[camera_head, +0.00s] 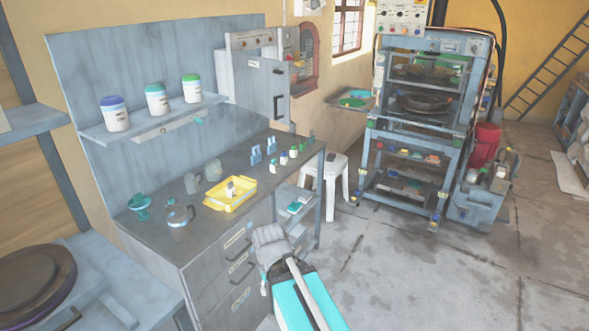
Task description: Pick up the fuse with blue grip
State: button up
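No fuse with a blue grip can be made out for certain. Two small blue upright items (256,155) stand at the back of the grey workbench (205,232), too small to tell what they are. A red-framed wall box (301,58) with small coloured parts is on the wall behind; its contents are too small to tell.
A yellow tray (228,203) holds a small bottle. A jug (179,222), cups and small capped bottles share the bench. A white stool (324,180) stands at its right end. A press rack (418,120) stands further right.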

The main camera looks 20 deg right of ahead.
aim_at(285, 160)
jog(key=k, duration=0.4)
jog(key=z, duration=2.05)
jog(key=i, duration=1.55)
jog(key=z, duration=0.05)
